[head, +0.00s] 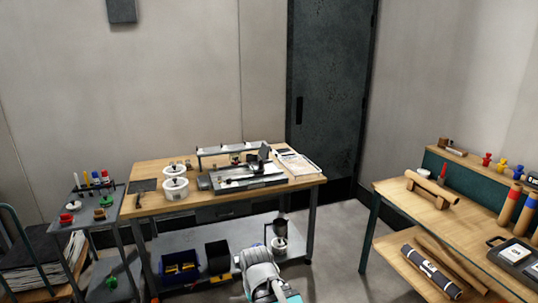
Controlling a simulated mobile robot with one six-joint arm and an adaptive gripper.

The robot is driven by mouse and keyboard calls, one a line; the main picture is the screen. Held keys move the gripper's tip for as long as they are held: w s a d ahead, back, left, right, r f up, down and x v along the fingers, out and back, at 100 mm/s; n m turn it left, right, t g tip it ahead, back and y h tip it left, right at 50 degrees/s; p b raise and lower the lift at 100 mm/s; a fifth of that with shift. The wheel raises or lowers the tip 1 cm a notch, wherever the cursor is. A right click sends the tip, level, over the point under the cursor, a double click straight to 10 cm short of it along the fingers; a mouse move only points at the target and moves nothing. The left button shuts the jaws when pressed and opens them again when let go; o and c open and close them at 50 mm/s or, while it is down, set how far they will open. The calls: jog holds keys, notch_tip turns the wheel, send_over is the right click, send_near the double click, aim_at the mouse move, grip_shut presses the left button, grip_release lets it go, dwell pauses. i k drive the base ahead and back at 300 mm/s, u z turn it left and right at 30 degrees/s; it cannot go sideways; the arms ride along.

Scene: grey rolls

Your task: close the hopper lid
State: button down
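A grey machine (230,182) sits on the wooden workbench in the middle of the head view. An upright dark grey piece (263,153) stands at its right end. It may be the raised hopper lid, but it is too small to be sure, and no hopper opening can be made out. My gripper (276,231) is low in front of the bench, over the lower shelf in the picture and well below the machine. Its dark fingers look apart, with nothing seen between them. It touches neither the machine nor the upright piece.
A small rack (233,150) stands behind. Blue and black bins (179,268) sit on the lower shelf. Another bench (400,196) is at right, with clear floor (340,245) between.

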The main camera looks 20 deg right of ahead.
aim_at(263, 151)
jog(key=z, duration=0.25)
jog(key=i, duration=1.1)
jog(key=u, duration=0.15)
